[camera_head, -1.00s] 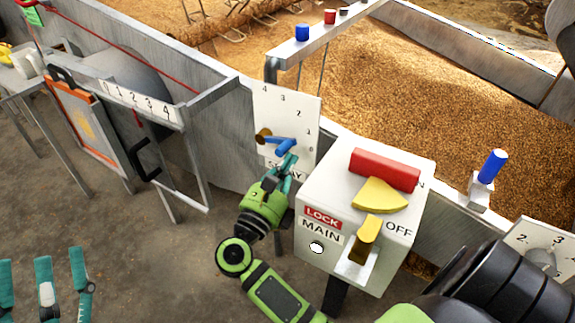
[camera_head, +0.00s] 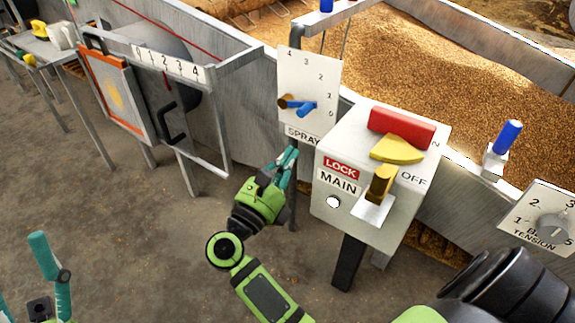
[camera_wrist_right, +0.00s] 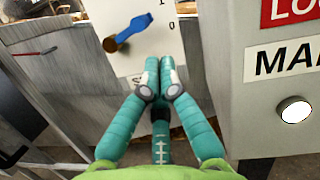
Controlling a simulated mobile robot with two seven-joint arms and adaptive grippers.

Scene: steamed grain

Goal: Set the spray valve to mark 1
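The spray valve (camera_head: 306,109) is a blue lever on a brass hub, on a white plate (camera_head: 308,80) marked 0 to 4 above the word SPRAY. The lever points right, around marks 0 and 1; I cannot tell exactly where. It also shows in the right wrist view (camera_wrist_right: 130,32), angled up and right. My right gripper (camera_head: 288,153) is below the plate, apart from the lever. In the right wrist view its fingers (camera_wrist_right: 161,65) are together and empty, below and right of the lever. My left gripper (camera_head: 25,270) is open at the lower left, partly cut off.
A white MAIN switch box (camera_head: 338,205) with a yellow handle (camera_head: 381,182) and red block (camera_head: 402,128) stands close right of my right gripper. Behind is a grain trough (camera_head: 480,95). The floor between is clear.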

